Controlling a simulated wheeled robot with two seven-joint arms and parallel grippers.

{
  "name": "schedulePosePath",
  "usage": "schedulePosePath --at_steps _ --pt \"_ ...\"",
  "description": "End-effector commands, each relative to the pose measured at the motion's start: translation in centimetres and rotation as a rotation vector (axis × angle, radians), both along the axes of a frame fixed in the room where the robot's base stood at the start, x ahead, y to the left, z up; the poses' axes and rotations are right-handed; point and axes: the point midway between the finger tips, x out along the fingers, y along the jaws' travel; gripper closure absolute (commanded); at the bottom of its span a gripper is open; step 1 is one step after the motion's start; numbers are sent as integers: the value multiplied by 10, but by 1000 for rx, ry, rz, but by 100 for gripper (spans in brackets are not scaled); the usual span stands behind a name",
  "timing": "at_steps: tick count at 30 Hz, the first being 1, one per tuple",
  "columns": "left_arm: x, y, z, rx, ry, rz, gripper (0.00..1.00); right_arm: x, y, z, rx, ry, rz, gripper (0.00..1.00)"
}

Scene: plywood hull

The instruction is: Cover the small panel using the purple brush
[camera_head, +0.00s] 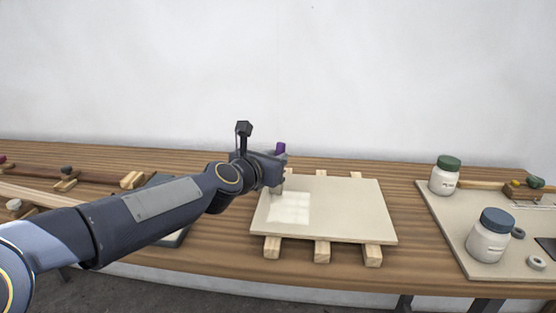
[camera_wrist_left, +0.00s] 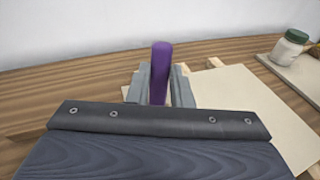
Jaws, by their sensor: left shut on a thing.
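The small panel (camera_head: 340,215) is a pale beige board lying flat on wooden strips on the bench; it also shows in the left wrist view (camera_wrist_left: 240,105). A lighter, whitish patch (camera_head: 290,208) covers part of its left side. My left gripper (camera_head: 278,180) is over the panel's back left part, shut on the purple brush (camera_head: 281,148). The brush's purple handle (camera_wrist_left: 161,72) stands upright between the fingers in the left wrist view. Its bristles are mostly hidden, so I cannot tell whether they touch the panel. My right gripper is not in view.
At the right, a beige board (camera_head: 470,262) holds a green-lidded jar (camera_head: 445,177), a blue-lidded jar (camera_head: 489,236) and small items. Wooden strips (camera_head: 322,250) stick out under the panel. A dark flat item (camera_head: 177,238) lies behind my left arm. Wooden pieces (camera_head: 70,178) lie at the left.

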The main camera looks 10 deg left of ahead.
Motion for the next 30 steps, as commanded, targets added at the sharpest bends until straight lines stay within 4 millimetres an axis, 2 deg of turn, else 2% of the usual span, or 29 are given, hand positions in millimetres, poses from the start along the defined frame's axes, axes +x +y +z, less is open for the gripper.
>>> schedulePosePath --at_steps 12,30 --pt "0 16 0 1 2 1 100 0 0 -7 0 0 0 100" --pt "0 -6 1 -1 0 -1 100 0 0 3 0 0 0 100"
